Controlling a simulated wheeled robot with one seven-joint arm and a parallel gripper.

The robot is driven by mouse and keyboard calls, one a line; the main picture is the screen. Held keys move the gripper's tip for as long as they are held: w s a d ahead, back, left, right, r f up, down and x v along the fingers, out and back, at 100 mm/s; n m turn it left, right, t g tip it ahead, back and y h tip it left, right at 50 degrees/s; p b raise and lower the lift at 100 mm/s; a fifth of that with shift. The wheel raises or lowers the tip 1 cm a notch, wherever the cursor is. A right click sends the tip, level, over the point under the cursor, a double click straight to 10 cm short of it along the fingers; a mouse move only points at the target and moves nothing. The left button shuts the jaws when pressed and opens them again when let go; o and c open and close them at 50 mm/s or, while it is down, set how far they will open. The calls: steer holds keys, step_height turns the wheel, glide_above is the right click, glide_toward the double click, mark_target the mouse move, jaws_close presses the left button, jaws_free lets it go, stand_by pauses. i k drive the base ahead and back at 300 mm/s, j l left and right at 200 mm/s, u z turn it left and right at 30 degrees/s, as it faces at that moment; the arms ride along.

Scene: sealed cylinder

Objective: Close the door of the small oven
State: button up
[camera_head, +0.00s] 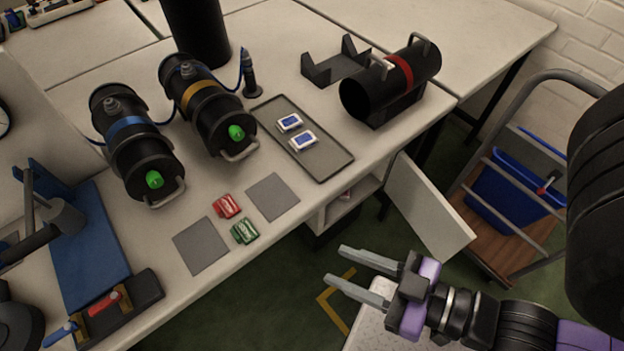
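A white box-like compartment (352,207), which appears to be the small oven, sits below the front edge of the table. Its flat white door (428,207) stands open, swung out to the right over the floor. Part of the compartment's inside shows, with a small reddish item in it; its top is hidden by the table. My gripper (334,265) is in front of the compartment, to the lower left of the door. Its two grey fingers are apart, point left and hold nothing. It appears clear of the door.
The table (215,275) carries two black cylinders (130,140) (207,105), a tray (330,165) with blue-and-white items, and a black cylinder with a red band (395,80). A cart with a blue bin (510,195) stands right of the door. Green floor shows below.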

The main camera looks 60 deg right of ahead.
mark_target(439, 226)
steer(key=k+l+u, duration=0.1)
steer(key=k, duration=0.25)
steer(key=k+z, duration=0.4)
steer(key=k, duration=0.2)
steer(key=k+l+z, duration=0.1)
steer(key=k+z, duration=0.35)
steer(key=k, duration=0.15)
